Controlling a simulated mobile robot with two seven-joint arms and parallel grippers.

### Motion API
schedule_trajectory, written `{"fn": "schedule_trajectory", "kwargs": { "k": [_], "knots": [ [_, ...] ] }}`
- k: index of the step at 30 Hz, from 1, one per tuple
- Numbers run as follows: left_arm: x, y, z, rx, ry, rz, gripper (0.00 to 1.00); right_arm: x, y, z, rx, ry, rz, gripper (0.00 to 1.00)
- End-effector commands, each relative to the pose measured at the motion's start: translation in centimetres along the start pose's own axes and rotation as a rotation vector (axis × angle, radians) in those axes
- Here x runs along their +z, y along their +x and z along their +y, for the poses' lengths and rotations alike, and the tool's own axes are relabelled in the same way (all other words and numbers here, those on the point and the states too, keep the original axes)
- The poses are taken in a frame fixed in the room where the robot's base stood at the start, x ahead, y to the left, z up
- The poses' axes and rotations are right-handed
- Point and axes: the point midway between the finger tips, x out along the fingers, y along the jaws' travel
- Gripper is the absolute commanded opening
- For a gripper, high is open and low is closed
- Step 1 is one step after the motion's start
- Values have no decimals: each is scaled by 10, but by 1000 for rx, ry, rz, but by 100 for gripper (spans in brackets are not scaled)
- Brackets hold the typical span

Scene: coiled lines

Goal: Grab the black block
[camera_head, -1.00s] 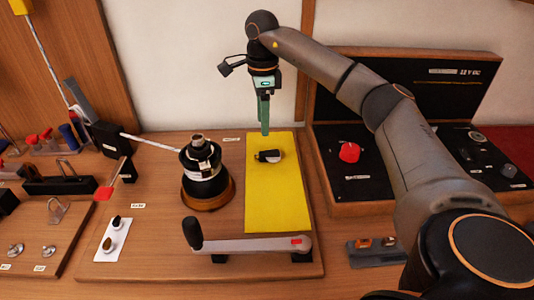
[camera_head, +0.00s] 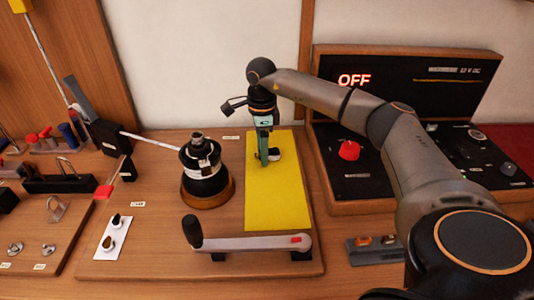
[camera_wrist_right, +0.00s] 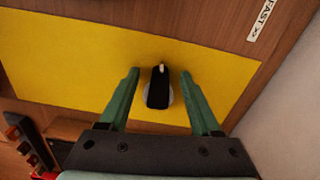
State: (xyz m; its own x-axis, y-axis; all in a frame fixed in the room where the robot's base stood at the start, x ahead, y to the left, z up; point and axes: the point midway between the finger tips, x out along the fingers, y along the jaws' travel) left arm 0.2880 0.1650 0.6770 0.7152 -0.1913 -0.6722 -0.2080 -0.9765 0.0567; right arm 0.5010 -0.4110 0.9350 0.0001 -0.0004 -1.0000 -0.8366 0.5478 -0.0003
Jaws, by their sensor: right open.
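The black block (camera_wrist_right: 158,88) lies on the yellow mat (camera_wrist_right: 75,60), with a pale round part under it and a small light tip at its far end. In the head view the black block (camera_head: 274,153) is partly hidden behind my right gripper (camera_head: 263,162). In the right wrist view my right gripper (camera_wrist_right: 158,75) is open, with one green finger on each side of the block and a gap to it on both sides. I cannot tell how far the fingertips are above the mat. My left gripper is not in view.
A black winch drum (camera_head: 204,172) on a wooden base stands left of the mat. A grey crank handle (camera_head: 250,243) lies across the front. A black panel with a red knob (camera_head: 349,150) stands on the right. The mat's front part is clear.

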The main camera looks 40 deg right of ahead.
Motion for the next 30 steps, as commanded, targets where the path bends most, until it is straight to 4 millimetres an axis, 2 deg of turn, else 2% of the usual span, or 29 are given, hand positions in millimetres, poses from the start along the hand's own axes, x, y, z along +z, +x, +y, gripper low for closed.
{"fn": "schedule_trajectory", "kwargs": {
  "k": [2,17,30],
  "knots": [
    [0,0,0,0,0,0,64,0,0,0,0,0,0,58],
    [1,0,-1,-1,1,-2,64,0,0,0,0,0,0,2],
    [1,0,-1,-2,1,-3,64,0,-1,0,0,0,-1,0]
  ]
}}
